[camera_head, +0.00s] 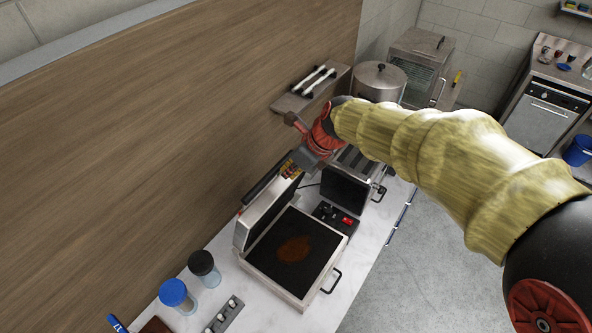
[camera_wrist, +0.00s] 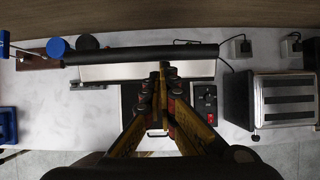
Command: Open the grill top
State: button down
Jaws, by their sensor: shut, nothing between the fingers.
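The grill (camera_head: 292,252) sits on the white counter, with its dark cooking plate and a brown stain uncovered. Its grill top (camera_head: 262,217) stands raised, close to upright, along the wall side, with a black bar along its upper edge. In the wrist view the grill top (camera_wrist: 110,72) is seen from above as a pale strip beside the long black bar. My gripper (camera_head: 292,170) is at the right end of the raised top. It also shows in the wrist view (camera_wrist: 163,70), fingers together and empty, overlapping the top; whether they touch it is unclear.
A black box with red switches (camera_head: 338,219) stands right of the grill, and a slotted toaster (camera_wrist: 284,98) is farther right. Blue-lidded (camera_head: 178,296) and black-lidded (camera_head: 204,268) jars stand at the left. A wall shelf (camera_head: 311,87) is above my gripper.

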dwell(0.3)
jog(key=w+a+r+p, duration=0.1)
jog(key=w+a+p, duration=0.4)
jog(key=a, duration=0.3)
jog(key=shift+a+r+p, duration=0.35)
jog(key=shift+p, duration=0.45)
